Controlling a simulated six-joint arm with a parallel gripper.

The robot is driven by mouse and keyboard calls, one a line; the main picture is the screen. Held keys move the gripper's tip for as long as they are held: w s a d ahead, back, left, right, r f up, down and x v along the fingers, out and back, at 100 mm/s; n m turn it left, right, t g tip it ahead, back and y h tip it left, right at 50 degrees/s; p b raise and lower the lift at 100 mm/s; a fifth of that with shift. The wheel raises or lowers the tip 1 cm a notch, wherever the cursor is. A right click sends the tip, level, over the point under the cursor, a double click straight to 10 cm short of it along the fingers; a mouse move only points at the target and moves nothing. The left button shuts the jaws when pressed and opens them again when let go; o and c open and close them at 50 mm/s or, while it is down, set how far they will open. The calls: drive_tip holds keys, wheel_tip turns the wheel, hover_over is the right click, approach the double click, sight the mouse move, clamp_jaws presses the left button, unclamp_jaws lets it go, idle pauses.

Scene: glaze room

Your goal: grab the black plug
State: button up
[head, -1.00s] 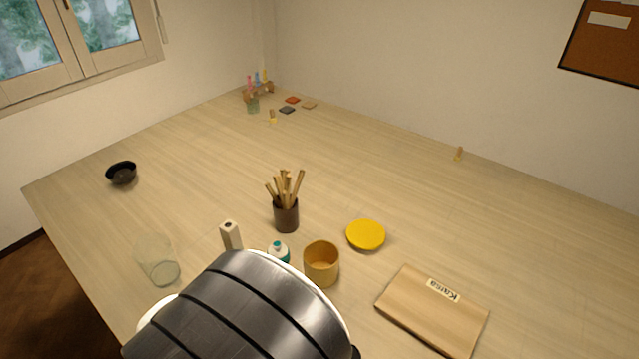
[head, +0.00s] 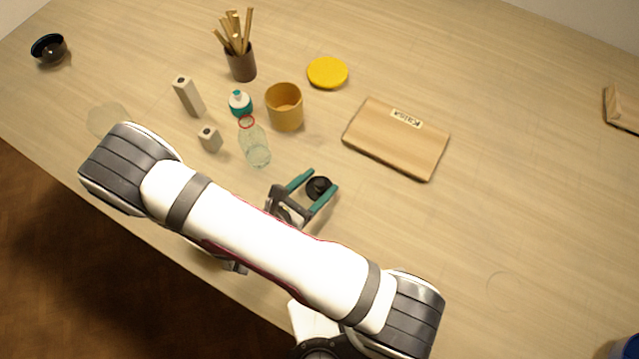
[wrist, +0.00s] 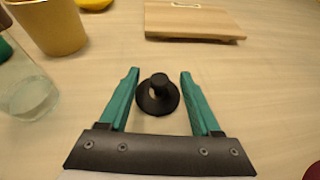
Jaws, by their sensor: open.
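The black plug (head: 318,188) lies on the table, a round disc with a knob on top. In the wrist view the plug (wrist: 158,95) sits between the two green fingers, closer to their tips, with a gap on each side. My gripper (head: 324,178) is open around the plug. In the wrist view my gripper (wrist: 159,74) shows both fingertips reaching slightly past the plug's knob. Neither finger visibly touches it.
A wooden board (head: 396,140) labelled Kaisa lies beyond the plug. A clear bottle (head: 256,146), an ochre cup (head: 285,106), a teal-and-white bottle (head: 240,103) and a small block (head: 210,139) stand to the left. The table right of the gripper is clear.

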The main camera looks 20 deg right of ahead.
drive_tip(key=shift+w+d+f, duration=0.2)
drive_tip(key=shift+w+d, duration=0.1)
drive_tip(key=shift+d, duration=0.15)
clamp_jaws()
